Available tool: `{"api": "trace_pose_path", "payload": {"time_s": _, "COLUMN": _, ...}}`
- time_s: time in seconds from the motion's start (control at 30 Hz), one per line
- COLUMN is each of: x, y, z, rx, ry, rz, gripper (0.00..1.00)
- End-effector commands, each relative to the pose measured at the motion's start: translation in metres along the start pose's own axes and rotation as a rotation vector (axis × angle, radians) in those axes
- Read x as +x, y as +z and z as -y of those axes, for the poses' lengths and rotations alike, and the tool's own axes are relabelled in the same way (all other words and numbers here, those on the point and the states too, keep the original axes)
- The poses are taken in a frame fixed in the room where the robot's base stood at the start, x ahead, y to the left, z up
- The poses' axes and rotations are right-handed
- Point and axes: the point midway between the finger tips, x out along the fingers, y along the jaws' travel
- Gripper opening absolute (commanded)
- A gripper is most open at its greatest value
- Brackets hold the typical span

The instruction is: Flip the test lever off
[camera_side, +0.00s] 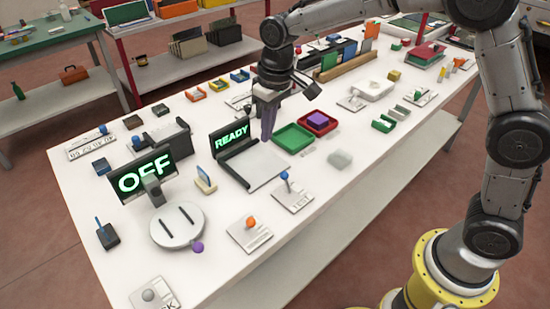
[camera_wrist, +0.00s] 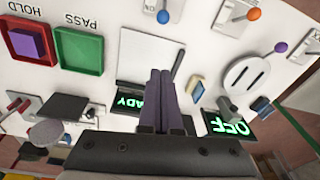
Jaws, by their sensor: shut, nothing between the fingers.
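The test lever (camera_side: 286,177) has a blue ball on a short stalk. It stands on a white plate (camera_side: 297,203) lettered TEST near the front edge of the table. In the wrist view the lever's blue ball (camera_wrist: 163,16) shows at the top edge, and part of its plate is cut off. My gripper (camera_side: 267,138) points down over the area by the READY screen (camera_side: 231,135), behind and to the left of the lever and apart from it. In the wrist view my gripper (camera_wrist: 161,72) has its fingers together with nothing between them.
A white pad (camera_side: 262,170) lies between the READY screen and the lever. A green tray (camera_side: 292,138) and a red tray (camera_side: 334,124) with a purple block stand behind. An orange-knobbed lever (camera_side: 250,222), a round slotted device (camera_side: 170,236) and an OFF screen (camera_side: 142,181) stand left.

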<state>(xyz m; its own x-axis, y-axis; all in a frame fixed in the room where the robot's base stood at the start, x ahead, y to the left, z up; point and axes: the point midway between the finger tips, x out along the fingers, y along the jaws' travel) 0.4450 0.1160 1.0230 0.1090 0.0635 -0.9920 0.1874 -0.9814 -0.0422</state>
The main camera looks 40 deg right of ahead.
Motion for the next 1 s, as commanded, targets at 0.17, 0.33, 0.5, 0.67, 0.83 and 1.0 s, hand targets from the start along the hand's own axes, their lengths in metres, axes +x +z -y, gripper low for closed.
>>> {"api": "trace_pose_path", "payload": {"time_s": 0.17, "x": 0.018, "y": 0.001, "z": 0.000, "rx": 0.000, "ry": 0.000, "rz": 0.005, "gripper": 0.00}}
{"api": "trace_pose_path", "payload": {"time_s": 0.33, "x": 0.050, "y": 0.002, "z": 0.000, "rx": 0.000, "ry": 0.000, "rz": 0.006, "gripper": 0.00}}
{"api": "trace_pose_path", "payload": {"time_s": 0.5, "x": 0.084, "y": 0.002, "z": 0.000, "rx": 0.000, "ry": 0.000, "rz": 0.007, "gripper": 0.00}}
{"api": "trace_pose_path", "payload": {"time_s": 0.67, "x": 0.095, "y": 0.011, "z": 0.000, "rx": 0.000, "ry": 0.000, "rz": 0.000, "gripper": 0.00}}
{"api": "trace_pose_path", "payload": {"time_s": 0.83, "x": 0.088, "y": 0.030, "z": 0.000, "rx": 0.000, "ry": 0.000, "rz": 0.000, "gripper": 0.00}}
{"api": "trace_pose_path", "payload": {"time_s": 1.0, "x": 0.086, "y": 0.038, "z": 0.000, "rx": 0.000, "ry": 0.000, "rz": 0.001, "gripper": 0.00}}
